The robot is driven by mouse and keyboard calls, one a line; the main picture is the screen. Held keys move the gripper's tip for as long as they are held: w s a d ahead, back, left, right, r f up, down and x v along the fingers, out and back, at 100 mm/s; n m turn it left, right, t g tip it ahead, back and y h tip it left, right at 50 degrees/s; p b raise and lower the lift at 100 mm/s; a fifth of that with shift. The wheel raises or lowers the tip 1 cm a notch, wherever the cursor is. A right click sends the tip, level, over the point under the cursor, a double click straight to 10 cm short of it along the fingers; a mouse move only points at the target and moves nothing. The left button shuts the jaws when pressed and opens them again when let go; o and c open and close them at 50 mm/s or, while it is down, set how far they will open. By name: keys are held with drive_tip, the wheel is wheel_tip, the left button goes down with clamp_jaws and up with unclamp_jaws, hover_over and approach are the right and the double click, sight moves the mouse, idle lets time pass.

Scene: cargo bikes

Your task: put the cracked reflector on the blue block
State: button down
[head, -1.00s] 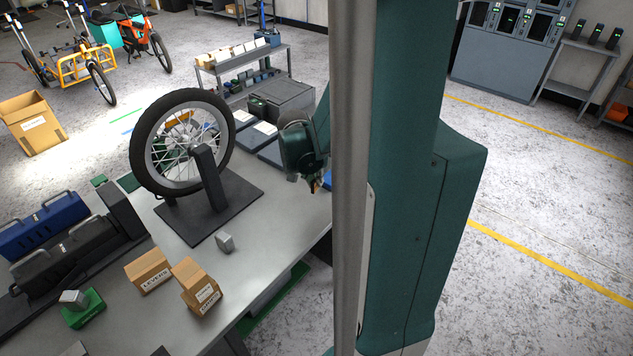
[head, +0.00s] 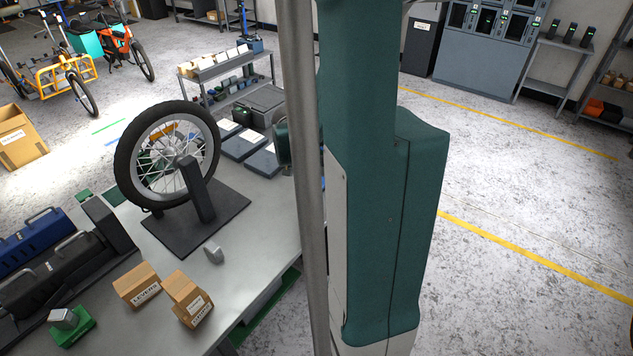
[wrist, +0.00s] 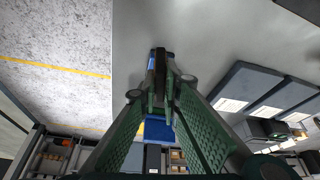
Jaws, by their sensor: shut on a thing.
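In the wrist view my gripper (wrist: 161,92) has its green fingers close together, shut on a small dark piece, taken as the cracked reflector (wrist: 161,62), at the fingertips. A blue strip shows along its left side; I cannot tell what that belongs to. A blue flat-faced thing, probably the blue block (wrist: 158,129), shows between the fingers, beyond them. I cannot tell the gap between it and the reflector. In the head view a grey pole and my green column hide the gripper; only a green bit of my arm shows left of the pole.
A bicycle wheel (head: 168,158) stands on a black-based stand on the grey table (head: 262,237). Flat dark blue cases (head: 243,146) lie behind it. Two cardboard boxes (head: 186,298), a grey block (head: 213,253) and a green block (head: 73,328) stand at the front. Bare tabletop surrounds the fingertips.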

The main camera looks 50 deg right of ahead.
drive_tip(key=w+d+r+n+p, duration=0.1)
drive_tip(key=w+d+r+p, duration=0.1)
drive_tip(key=d, duration=0.7)
drive_tip(key=shift+d+r+n+t, duration=0.15)
drive_tip(key=shift+d+n+t, duration=0.05)
drive_tip(key=shift+n+t, duration=0.2)
drive_tip(key=shift+w, duration=0.1)
approach(319, 179)
drive_tip(key=shift+w+d, duration=0.35)
drive_tip(key=shift+d, duration=0.45)
drive_tip(key=shift+f, duration=2.2)
drive_tip(key=shift+f, duration=0.1)
